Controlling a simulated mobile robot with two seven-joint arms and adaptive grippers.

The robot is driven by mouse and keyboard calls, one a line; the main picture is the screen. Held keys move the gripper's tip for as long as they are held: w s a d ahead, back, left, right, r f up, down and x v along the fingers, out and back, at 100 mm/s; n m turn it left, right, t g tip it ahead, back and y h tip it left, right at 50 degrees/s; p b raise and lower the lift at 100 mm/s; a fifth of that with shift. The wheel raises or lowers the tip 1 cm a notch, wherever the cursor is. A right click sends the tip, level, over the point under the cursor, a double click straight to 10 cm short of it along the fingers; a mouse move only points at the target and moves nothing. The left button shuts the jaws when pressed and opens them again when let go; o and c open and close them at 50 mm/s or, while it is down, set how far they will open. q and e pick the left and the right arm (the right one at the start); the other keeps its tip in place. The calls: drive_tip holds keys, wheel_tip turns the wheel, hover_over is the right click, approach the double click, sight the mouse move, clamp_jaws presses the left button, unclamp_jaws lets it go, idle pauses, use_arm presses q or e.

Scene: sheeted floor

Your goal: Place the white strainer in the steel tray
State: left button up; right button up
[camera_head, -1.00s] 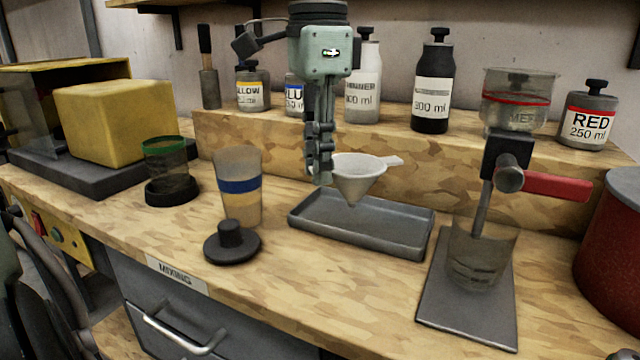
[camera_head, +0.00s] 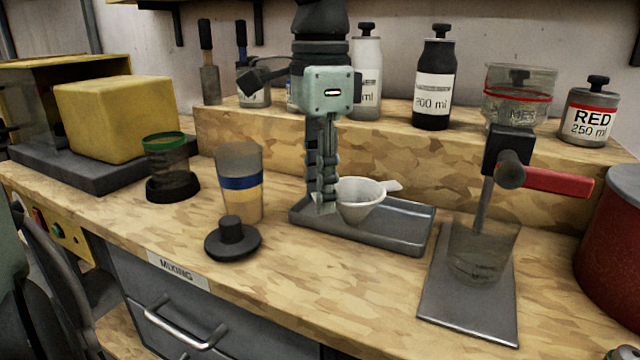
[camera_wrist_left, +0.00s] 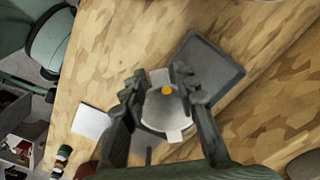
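The white strainer (camera_head: 362,203) is low over the left half of the steel tray (camera_head: 405,239), its bowl opening upward and its handle pointing right. I cannot tell whether its bottom touches the tray floor. My left gripper (camera_head: 322,198) points straight down at the strainer's left side, with its fingers hiding that edge. In the left wrist view the strainer (camera_wrist_left: 164,112) sits between the two fingers of the gripper (camera_wrist_left: 156,80), with part of the tray (camera_wrist_left: 215,62) beyond. The gripper keeps its hold on the strainer. My right gripper is not in view.
A banded cup (camera_head: 240,185), a black lid (camera_head: 232,243) and a green-rimmed jar (camera_head: 170,168) stand left of the tray. A stand with a red handle (camera_head: 555,184) and a clear beaker (camera_head: 480,255) are at right. Bottles (camera_head: 433,85) line the raised shelf behind.

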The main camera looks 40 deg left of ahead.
use_arm(q)
drive_tip(key=shift+o, duration=0.5)
wheel_tip(320, 180, up, 12)
drive_tip(key=shift+r+p, duration=0.15)
drive_tip(key=shift+p, duration=0.25)
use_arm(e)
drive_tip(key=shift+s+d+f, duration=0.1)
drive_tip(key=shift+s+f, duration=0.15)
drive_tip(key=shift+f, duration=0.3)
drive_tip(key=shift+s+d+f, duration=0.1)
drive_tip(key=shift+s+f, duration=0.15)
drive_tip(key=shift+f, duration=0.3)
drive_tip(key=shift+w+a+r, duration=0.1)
